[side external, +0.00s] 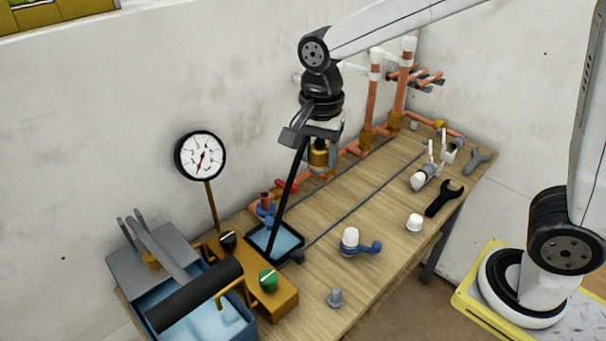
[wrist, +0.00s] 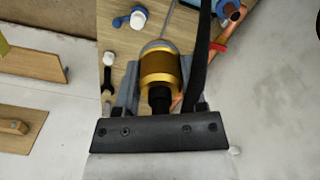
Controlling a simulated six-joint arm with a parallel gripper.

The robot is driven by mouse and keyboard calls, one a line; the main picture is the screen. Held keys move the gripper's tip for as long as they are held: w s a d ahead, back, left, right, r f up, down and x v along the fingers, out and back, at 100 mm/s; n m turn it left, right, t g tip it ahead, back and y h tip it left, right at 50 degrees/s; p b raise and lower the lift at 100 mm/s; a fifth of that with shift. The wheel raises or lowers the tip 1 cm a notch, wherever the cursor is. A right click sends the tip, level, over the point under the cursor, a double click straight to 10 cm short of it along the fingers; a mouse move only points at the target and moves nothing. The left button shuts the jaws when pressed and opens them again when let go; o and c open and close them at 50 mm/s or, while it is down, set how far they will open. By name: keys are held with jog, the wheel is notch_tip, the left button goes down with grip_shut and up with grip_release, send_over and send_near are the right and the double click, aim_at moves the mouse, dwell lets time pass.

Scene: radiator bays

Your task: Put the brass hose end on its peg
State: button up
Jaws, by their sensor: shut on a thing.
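The brass hose end (side external: 318,156) is a gold cylinder held high above the back part of the bench. In the wrist view the brass hose end (wrist: 160,70) sits between the grey fingers of my gripper (wrist: 158,82), with a silvery far end and a black neck. My gripper (side external: 318,140) is shut on it. A black hose (side external: 288,195) slants down from beside my gripper to a small blue-filled tray. A short grey stub (side external: 335,297) stands at the bench's front edge; I cannot tell whether it is the peg.
The wooden bench (side external: 350,215) has bare room in its middle. Copper pipes (side external: 371,100) rise at the back. A gauge (side external: 200,156), a brass block with knobs (side external: 285,300) and a blue-filled tank (side external: 185,300) stand left. A blue valve (side external: 352,242), white cap (side external: 414,222) and black wrench (side external: 445,198) lie right.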

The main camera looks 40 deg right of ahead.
jog(key=shift+r, duration=0.15)
jog(key=s+a+f, duration=0.2)
jog(key=f, duration=0.4)
jog(key=s+a+f, duration=0.1)
jog(key=s+f, duration=0.1)
jog(key=f, duration=0.4)
send_over(336, 290)
notch_tip(336, 290, down, 7)
jog(key=shift+f, duration=0.15)
jog(key=shift+f, duration=0.25)
jog(key=shift+f, duration=2.9)
jog(key=shift+f, duration=1)
jog(key=o, duration=1.1)
jog(key=shift+r, duration=0.2)
